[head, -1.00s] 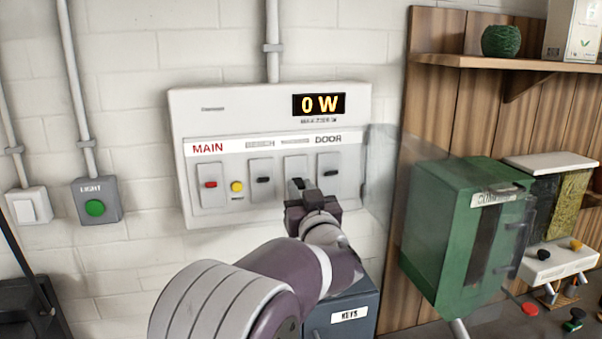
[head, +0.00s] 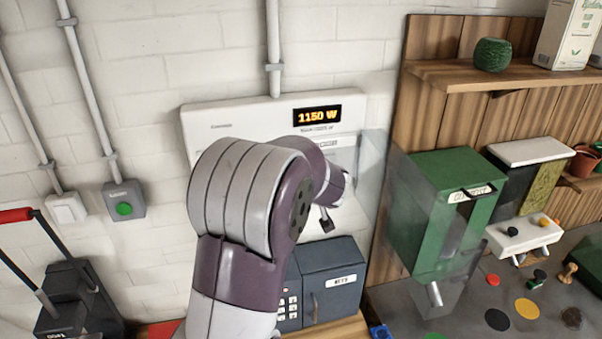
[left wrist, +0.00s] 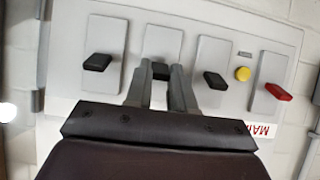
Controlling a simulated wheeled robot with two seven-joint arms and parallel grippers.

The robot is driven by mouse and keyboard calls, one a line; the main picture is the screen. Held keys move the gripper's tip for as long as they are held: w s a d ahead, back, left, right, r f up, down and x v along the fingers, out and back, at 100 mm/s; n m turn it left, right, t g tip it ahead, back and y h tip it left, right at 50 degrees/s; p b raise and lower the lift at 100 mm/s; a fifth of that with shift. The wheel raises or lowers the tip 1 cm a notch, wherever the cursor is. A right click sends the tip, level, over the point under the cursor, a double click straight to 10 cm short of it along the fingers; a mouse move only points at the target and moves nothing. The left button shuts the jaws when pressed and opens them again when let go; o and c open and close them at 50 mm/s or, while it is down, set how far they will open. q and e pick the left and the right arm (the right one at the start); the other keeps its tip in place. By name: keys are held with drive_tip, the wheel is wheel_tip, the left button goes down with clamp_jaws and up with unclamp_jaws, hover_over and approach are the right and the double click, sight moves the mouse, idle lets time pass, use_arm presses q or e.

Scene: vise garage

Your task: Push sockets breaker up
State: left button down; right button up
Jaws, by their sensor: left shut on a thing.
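The breaker panel shows upside down in the left wrist view (left wrist: 190,30) and partly behind my arm in the head view (head: 225,117). The sockets breaker lever (left wrist: 160,72) is black and sits second from the left in the wrist view. My left gripper (left wrist: 161,67) has its fingers on either side of this lever, shut on it. The finger bases and the lower plate are hidden by the gripper body. The panel display (head: 318,115) reads 1150 W. My right gripper is not in view.
Neighbouring black levers (left wrist: 97,62) and (left wrist: 215,80), a yellow button (left wrist: 243,74) and the red main lever (left wrist: 278,91) are close by. A blue-grey keys box (head: 335,285) stands below the panel. A green box (head: 440,210) is to the right.

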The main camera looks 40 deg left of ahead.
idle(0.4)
use_arm(q)
drive_tip(key=c, duration=1)
unclamp_jaws()
drive_tip(key=shift+o, duration=0.2)
drive_tip(key=v, duration=1.2)
drive_tip(key=shift+r, duration=0.4)
drive_tip(key=shift+d, duration=0.1)
